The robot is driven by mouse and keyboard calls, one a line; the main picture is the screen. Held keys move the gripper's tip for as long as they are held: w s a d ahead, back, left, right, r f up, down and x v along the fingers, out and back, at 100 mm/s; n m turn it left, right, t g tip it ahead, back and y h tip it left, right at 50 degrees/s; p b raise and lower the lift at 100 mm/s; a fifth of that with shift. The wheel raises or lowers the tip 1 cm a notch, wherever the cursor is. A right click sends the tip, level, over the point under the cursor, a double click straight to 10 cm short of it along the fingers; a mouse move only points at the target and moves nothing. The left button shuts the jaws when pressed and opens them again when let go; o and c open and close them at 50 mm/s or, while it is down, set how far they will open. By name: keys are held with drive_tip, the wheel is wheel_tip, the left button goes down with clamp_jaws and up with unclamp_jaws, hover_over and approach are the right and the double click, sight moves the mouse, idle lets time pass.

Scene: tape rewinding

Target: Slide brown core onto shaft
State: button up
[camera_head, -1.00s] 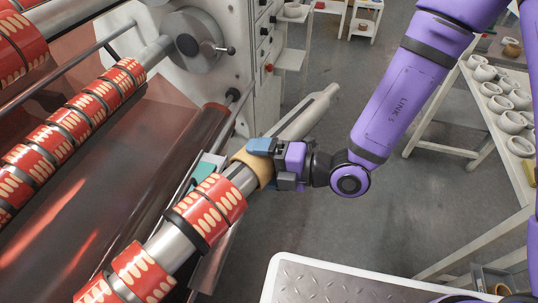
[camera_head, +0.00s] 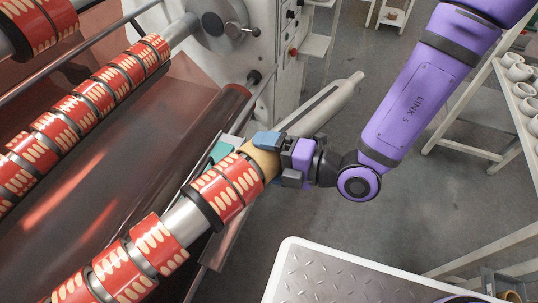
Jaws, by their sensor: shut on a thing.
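The brown core (camera_head: 262,158) is a tan ring around the front silver shaft (camera_head: 183,223), close against the upper right end of a red-and-cream patterned roll (camera_head: 229,186). My gripper (camera_head: 268,152) is shut on the core from the right, with a blue-grey finger over its top. The finger and gripper body hide part of the core. The shaft's bare tapered end (camera_head: 335,97) reaches up and right beyond my gripper.
More patterned rolls (camera_head: 120,270) sit lower on the same shaft. A second shaft with rolls (camera_head: 85,105) runs at the left. A metal-topped cart (camera_head: 340,275) is at the bottom. Shelves with pale cores (camera_head: 522,90) stand at the right. Grey floor lies between.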

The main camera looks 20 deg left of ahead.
drive_tip(key=shift+s+a, duration=0.1)
drive_tip(key=shift+s, duration=0.1)
drive_tip(key=shift+s+a, duration=0.15)
drive_tip(key=shift+s, duration=0.2)
drive_tip(key=shift+f, duration=0.1)
drive_tip(key=o, duration=0.6)
drive_tip(key=shift+c, duration=0.2)
